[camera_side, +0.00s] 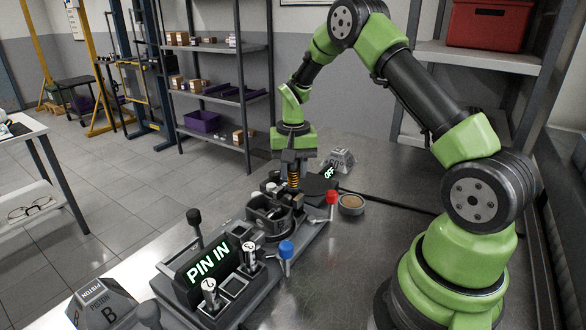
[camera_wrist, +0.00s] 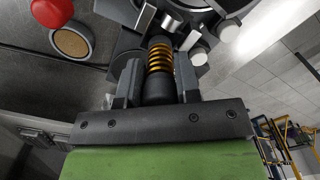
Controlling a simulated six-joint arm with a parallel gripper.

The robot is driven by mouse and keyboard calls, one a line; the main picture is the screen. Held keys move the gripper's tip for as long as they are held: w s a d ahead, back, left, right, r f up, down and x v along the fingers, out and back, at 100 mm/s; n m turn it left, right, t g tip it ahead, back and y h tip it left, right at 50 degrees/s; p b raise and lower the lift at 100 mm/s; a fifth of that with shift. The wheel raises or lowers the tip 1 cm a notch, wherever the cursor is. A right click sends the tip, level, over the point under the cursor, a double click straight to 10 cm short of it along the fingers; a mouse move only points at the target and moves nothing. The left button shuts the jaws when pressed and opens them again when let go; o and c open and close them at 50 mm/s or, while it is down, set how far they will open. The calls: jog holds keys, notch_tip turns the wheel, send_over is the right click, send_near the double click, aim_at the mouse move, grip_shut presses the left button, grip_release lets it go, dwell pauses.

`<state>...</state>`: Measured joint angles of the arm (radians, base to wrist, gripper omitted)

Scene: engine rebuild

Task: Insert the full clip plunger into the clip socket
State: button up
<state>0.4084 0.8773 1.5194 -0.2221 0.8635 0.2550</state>
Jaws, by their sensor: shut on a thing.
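My gripper (camera_wrist: 158,92) is shut on the clip plunger (camera_wrist: 160,57), a dark cylinder with a gold-orange coil spring, held between its two fingers in the wrist view. In the side view the spring of the plunger (camera_side: 293,176) shows below my gripper, pointing down over the grey fixture (camera_side: 262,238). The plunger's lower end is at or just above the fixture. I cannot tell whether it touches, and the clip socket is not clearly seen.
A lit "PIN IN" display (camera_side: 208,262), a blue knob (camera_side: 286,250), a red knob (camera_side: 332,197) and two numbered silver cylinders stand on the fixture. A round dish (camera_side: 351,205) and an "OFF" panel (camera_side: 328,173) are close by. The bench right of the fixture is mostly clear.

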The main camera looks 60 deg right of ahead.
jog(key=shift+f, duration=1.1)
dwell(0.9)
dwell(0.3)
jog(key=o, duration=1.4)
jog(key=shift+r, duration=3.6)
